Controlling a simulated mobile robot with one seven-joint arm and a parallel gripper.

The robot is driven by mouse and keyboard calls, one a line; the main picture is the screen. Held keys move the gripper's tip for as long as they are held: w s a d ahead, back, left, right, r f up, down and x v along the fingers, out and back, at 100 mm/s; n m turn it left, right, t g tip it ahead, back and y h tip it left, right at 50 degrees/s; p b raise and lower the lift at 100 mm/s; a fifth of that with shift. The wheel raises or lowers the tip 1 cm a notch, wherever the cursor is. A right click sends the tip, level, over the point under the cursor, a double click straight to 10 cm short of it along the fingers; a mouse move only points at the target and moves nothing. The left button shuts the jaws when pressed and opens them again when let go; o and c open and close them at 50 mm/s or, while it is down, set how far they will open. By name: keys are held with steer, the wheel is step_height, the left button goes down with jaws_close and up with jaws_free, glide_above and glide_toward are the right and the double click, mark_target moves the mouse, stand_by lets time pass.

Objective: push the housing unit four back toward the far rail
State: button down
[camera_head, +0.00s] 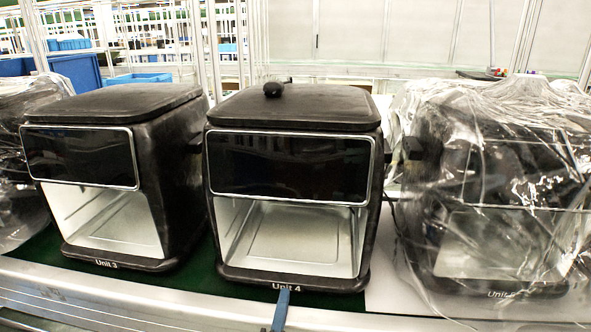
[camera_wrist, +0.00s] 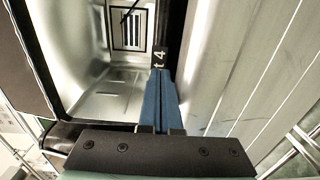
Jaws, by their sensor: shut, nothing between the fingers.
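The housing labelled Unit 4 (camera_head: 290,107) is a black fryer body with an open, bright metal cavity, upright on the green conveyor in the middle of the head view. In the wrist view its cavity (camera_wrist: 95,45) and the end of its label on the front base edge show. My gripper (camera_head: 283,294) is at the front base edge, just below the Unit 4 label; its blue fingers (camera_wrist: 159,85) are shut with nothing between them. The tips appear at or very near the base edge; I cannot tell whether they touch.
Unit 3 (camera_head: 112,105) stands close on the left. Unit 5 (camera_head: 500,200), wrapped in clear plastic, stands on the right. A small black knob-like object (camera_head: 273,89) is on Unit 4's top. The metal near rail (camera_head: 130,302) runs along the front. Blue bins (camera_head: 78,70) are behind.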

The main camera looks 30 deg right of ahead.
mark_target(288, 284)
steer(key=shift+b+x, duration=0.55)
steer(key=shift+x, duration=1.95)
steer(key=shift+s, duration=0.1)
steer(key=shift+p+v, duration=0.35)
steer(key=shift+v, duration=2.65)
steer(key=shift+a, duration=0.1)
